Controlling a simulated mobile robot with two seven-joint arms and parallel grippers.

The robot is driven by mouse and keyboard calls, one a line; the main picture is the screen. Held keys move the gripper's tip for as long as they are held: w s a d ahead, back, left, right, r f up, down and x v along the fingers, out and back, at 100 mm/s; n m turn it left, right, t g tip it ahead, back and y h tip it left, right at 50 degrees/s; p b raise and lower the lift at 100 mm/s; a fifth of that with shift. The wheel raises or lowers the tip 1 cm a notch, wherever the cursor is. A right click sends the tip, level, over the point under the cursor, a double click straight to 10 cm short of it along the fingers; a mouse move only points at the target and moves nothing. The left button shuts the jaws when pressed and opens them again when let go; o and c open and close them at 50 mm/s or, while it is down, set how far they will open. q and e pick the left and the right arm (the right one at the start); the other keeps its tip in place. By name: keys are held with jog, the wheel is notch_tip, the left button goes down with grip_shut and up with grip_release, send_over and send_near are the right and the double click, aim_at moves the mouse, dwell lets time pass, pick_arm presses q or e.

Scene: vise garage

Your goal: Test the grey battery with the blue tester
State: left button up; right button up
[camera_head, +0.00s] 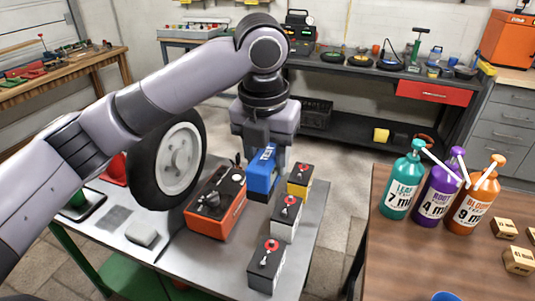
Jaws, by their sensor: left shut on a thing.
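My left gripper (266,145) is shut on the blue tester (262,172), marked "TEST", and points down over the metal bench. The tester is upright, just left of the yellow battery (300,180); I cannot tell whether it touches the bench. Two more batteries stand in a row toward the front: a pale middle one (284,222) and a grey one (265,272) nearest me. All three have dark tops with a red disc. The grey battery stands clear of the gripper. My right gripper is not in view.
An orange box with a black top (213,208) stands left of the tester, with a wheel (178,160) behind it. A brown table (400,250) at right holds teal, purple and orange pump bottles (438,195). A floor gap separates it from the metal bench (215,265).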

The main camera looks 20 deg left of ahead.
aim_at(268, 152)
pick_arm(q)
jog(key=shift+r+p, duration=0.5)
jog(key=shift+r, duration=1.15)
